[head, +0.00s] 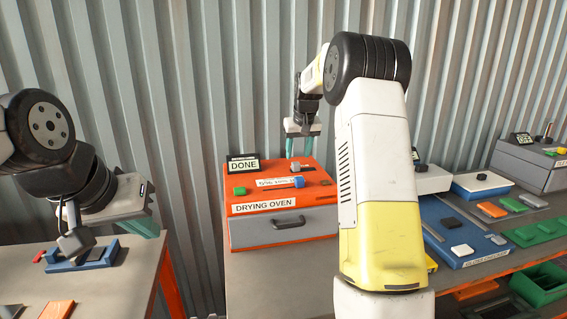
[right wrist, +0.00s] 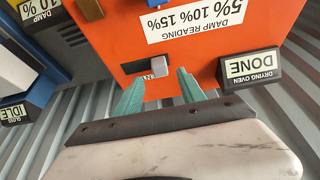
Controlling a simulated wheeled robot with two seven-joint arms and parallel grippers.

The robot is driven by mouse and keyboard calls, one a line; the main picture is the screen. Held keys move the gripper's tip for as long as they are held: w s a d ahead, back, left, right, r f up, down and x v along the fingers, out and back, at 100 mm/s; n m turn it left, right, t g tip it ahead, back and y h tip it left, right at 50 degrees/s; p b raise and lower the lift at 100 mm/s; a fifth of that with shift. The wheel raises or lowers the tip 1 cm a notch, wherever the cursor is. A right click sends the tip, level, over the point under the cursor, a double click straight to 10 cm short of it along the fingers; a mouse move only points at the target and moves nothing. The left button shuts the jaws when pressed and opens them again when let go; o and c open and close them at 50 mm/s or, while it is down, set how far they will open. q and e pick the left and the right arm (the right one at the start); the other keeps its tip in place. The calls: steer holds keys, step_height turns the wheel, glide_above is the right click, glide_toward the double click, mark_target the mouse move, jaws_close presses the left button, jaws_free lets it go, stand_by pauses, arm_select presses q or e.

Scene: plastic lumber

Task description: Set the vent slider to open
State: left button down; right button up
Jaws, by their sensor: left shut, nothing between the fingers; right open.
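The orange drying oven (head: 238,209) stands on the bench in the middle of the head view; its orange top also shows, upside down, in the right wrist view (right wrist: 190,60). There a small grey slider knob (right wrist: 151,66) sits at the right end of a short dark slot. A small white label by it is mostly hidden by a finger. My right gripper (head: 303,148) is over the back of the oven, open and empty. In the wrist view its teal fingers (right wrist: 159,88) point toward the knob, apart from it. My left gripper (head: 150,227) is shut and empty, at far left.
A DONE sign (head: 243,165) stands at the oven's back left, close beside my right fingers in the wrist view. A blue machine (head: 440,222) stands right of the oven, partly behind my right arm. The corrugated wall (head: 240,70) is close behind.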

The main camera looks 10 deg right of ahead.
mark_target(296, 163)
steer(key=x, duration=0.5)
steer(key=shift+f, duration=0.1)
jaws_close()
stand_by(1.3)
